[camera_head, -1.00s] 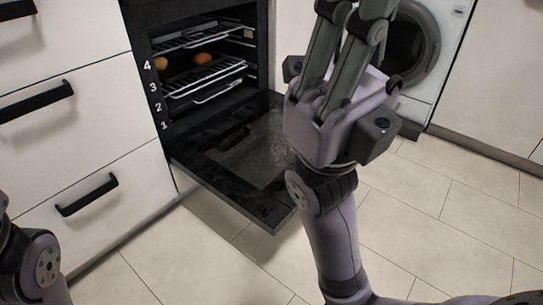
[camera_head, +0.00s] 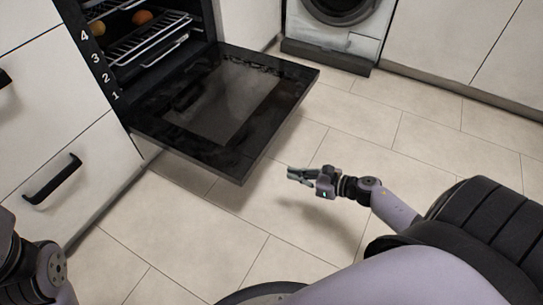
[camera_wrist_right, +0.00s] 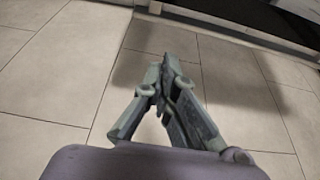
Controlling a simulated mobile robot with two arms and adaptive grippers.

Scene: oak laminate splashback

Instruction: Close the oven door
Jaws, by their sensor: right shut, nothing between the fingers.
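The oven door (camera_head: 222,98) is a dark glass panel, folded down flat and open in front of the oven (camera_head: 150,45). In the right wrist view a dark edge that looks like the door (camera_wrist_right: 225,25) crosses the top right. My right gripper (camera_head: 292,175) is low over the floor, to the right of and apart from the door's front right edge. Its fingers are shut with nothing between them; they show close together in the right wrist view (camera_wrist_right: 170,75). Part of my left arm shows at the lower left, but its gripper is out of view.
Inside the oven are wire racks (camera_head: 150,35) and two round orange-brown items (camera_head: 142,17). White drawers (camera_head: 60,140) with black handles stand on the left. A washing machine (camera_head: 340,30) stands at the back. Tiled floor (camera_head: 380,130) to the right of the door is clear.

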